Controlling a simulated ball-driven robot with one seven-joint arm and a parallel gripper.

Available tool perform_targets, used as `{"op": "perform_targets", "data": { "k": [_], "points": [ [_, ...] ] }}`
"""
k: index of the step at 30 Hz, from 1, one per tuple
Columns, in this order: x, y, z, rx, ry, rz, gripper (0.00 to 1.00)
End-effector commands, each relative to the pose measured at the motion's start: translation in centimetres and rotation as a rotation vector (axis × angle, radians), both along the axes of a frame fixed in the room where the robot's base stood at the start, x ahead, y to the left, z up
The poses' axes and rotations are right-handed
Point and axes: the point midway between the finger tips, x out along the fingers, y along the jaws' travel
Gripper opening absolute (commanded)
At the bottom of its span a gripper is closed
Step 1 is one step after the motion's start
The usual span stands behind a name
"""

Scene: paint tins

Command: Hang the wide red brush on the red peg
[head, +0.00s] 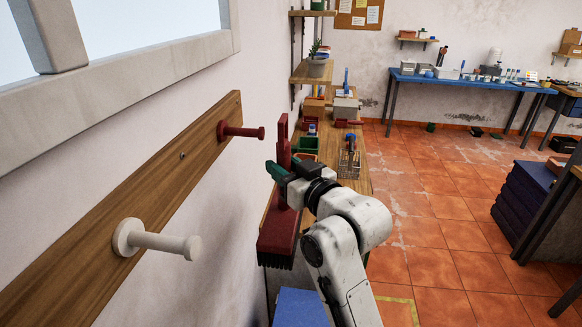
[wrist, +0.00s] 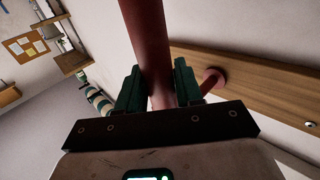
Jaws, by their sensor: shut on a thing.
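The wide red brush (head: 278,229) hangs upright in the head view, handle up and dark bristles down. My gripper (head: 281,172) is shut on its handle, with green fingers on both sides. In the wrist view my gripper (wrist: 158,88) has the red handle (wrist: 145,40) between its fingers. The red peg (head: 240,131) sticks out from the wooden board on the left wall. The handle's top is just right of the peg's tip in the head view, with a gap in the picture. The peg (wrist: 211,80) also shows right of the handle in the wrist view.
The wooden board (head: 187,135) also carries a larger white peg (head: 165,242), nearer me. Below and beyond the brush, a wooden bench (head: 356,179) holds trays and tools. A blue workbench (head: 459,83) stands at the back. Tiled floor is open to the right.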

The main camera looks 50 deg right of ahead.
Motion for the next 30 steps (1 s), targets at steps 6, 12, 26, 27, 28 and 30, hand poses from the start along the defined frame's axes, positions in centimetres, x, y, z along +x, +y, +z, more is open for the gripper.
{"op": "perform_targets", "data": {
  "k": [6, 12, 26, 27, 28, 30],
  "points": [
    [1.0, 0.7, 0.1, -0.002, -0.003, 0.001, 0.15],
    [1.9, 1.3, -0.1, -0.001, -0.004, 0.001, 0.15],
    [2.8, 1.8, -0.1, -0.002, -0.004, -0.001, 0.15],
    [2.8, 1.9, -0.1, -0.002, -0.004, 0.000, 0.15],
    [2.9, 2.0, -0.1, -0.002, -0.004, 0.000, 0.15],
    [3.0, 2.0, -0.1, -0.002, -0.004, 0.000, 0.15]
  ]
}}
